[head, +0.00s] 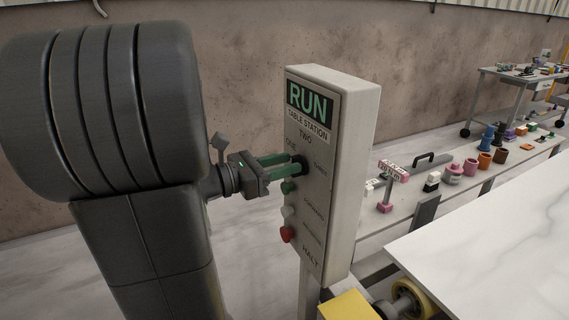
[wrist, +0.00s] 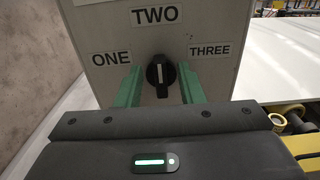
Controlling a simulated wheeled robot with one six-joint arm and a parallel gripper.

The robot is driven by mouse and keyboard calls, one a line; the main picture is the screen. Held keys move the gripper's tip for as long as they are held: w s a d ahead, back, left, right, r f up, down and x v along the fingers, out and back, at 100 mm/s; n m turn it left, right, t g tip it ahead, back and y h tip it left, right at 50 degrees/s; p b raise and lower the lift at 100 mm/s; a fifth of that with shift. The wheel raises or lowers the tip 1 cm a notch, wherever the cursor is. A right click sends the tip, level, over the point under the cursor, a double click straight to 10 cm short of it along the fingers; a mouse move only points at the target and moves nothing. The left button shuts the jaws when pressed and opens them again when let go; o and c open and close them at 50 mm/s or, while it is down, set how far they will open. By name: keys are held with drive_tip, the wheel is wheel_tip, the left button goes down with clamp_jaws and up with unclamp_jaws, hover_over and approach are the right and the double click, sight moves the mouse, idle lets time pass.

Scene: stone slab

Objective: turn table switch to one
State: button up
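The table switch is a black rotary knob (wrist: 160,76) on the face of a grey control box (head: 350,150) headed "RUN TABLE STATION". In the wrist view its white line stands about upright, toward the label TWO (wrist: 155,16). The label ONE (wrist: 111,59) is on the left and THREE (wrist: 209,50) on the right. My gripper (head: 287,165) is at the box front. Its green fingers stand one on each side of the knob, with a gap on both sides in the wrist view. The fingers partly hide the knob in the head view.
Below the knob are a green button (head: 287,187), a white button (head: 288,211) and a red button (head: 287,234). A white slab (head: 500,240) lies right of the box, with a yellow block (head: 347,306) near its front edge. A bench with small objects stands behind.

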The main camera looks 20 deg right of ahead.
drive_tip(key=shift+d, duration=0.25)
drive_tip(key=shift+c, duration=0.2)
clamp_jaws()
drive_tip(key=shift+r+p, duration=0.1)
drive_tip(key=shift+p, duration=0.2)
